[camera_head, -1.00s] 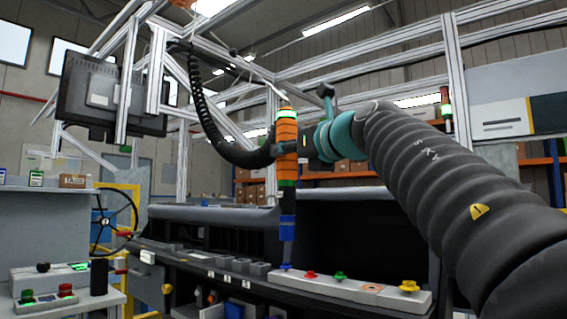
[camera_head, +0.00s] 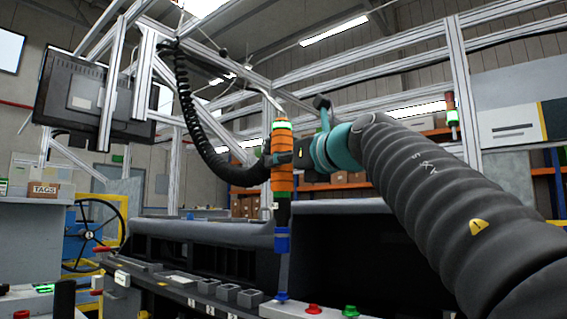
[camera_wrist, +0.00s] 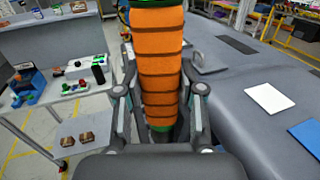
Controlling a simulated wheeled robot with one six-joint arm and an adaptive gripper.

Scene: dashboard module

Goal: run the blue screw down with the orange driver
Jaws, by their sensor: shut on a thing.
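In the wrist view the orange driver (camera_wrist: 160,62) stands between the two fingers of my gripper (camera_wrist: 160,108). The blue screw (camera_head: 282,297) is at the left end of a pale strip (camera_head: 290,311), directly under the bit.
A red screw (camera_head: 313,309) and a green screw (camera_head: 350,311) stand to the right on the strip. Grey blocks (camera_head: 228,292) sit to the left. The dark dashboard (camera_head: 205,235) lies behind. A black hose (camera_head: 200,125) and frame posts (camera_head: 108,95) are above left.

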